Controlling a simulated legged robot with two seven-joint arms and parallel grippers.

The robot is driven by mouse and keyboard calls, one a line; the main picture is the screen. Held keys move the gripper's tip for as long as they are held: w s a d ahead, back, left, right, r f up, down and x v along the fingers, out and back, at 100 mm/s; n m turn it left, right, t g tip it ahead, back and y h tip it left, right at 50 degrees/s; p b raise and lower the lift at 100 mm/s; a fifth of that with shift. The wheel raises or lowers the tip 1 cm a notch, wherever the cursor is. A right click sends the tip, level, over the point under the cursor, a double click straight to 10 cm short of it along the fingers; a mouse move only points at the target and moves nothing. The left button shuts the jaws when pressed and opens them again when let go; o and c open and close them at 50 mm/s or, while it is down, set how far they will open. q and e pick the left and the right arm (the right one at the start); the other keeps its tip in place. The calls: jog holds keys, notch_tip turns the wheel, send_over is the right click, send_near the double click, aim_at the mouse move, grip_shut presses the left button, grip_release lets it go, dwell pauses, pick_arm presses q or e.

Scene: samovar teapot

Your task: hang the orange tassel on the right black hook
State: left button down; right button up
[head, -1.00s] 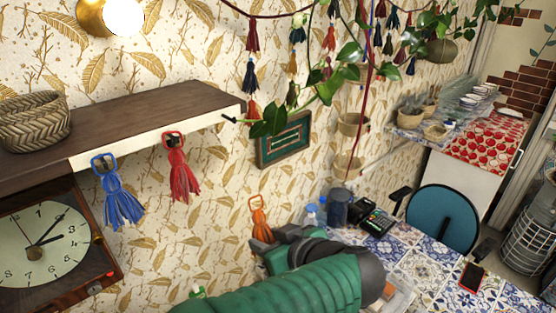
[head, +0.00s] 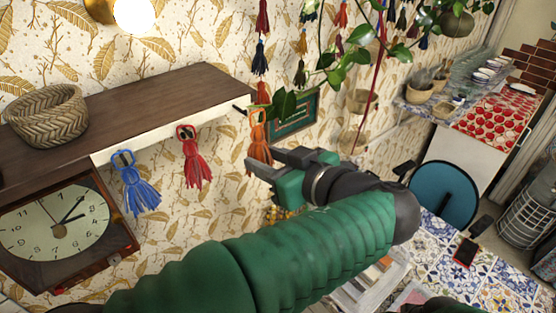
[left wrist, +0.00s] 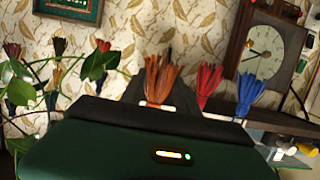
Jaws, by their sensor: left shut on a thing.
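My left gripper (head: 264,170) is shut on the orange tassel (head: 258,140). The tassel is upright, with its loop on top, beside the right end of the shelf. The right black hook (head: 240,108) sticks out from the shelf's front edge near that end; the loop appears just right of its tip, and I cannot tell whether they touch. The red tassel (head: 195,160) and blue tassel (head: 136,188) hang from the shelf's front further left. The left wrist view shows the orange tassel's strands (left wrist: 160,78) above the gripper body. My right gripper is not in view.
The wooden shelf (head: 150,103) holds a woven basket (head: 47,115). A clock (head: 60,230) is below it. Vine leaves (head: 290,103) and hanging tassels are close to the right of the hook. A green framed picture (head: 290,128) is on the wall behind.

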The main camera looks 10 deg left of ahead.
pick_arm(q)
jog(key=shift+w+a, duration=0.3)
jog(key=shift+a, duration=0.4)
jog(key=shift+w+a+p, duration=0.25)
jog(key=shift+p, duration=0.15)
jog(key=shift+w+a+f+p, duration=0.1)
jog(key=shift+w+a+p, duration=0.35)
jog(key=shift+w, duration=0.2)
jog(key=shift+w+a, duration=0.3)
jog(key=shift+a, duration=0.05)
jog(key=shift+w+a+f+b, duration=0.1)
jog(key=shift+a+f+b, duration=0.05)
jog(key=shift+f+b, duration=0.3)
jog(key=shift+w+a+f+b, duration=0.2)
jog(key=shift+a+b, duration=0.2)
jog(key=shift+b, duration=0.1)
jog(key=shift+w+a+b, duration=0.15)
jog(key=shift+b, duration=0.45)
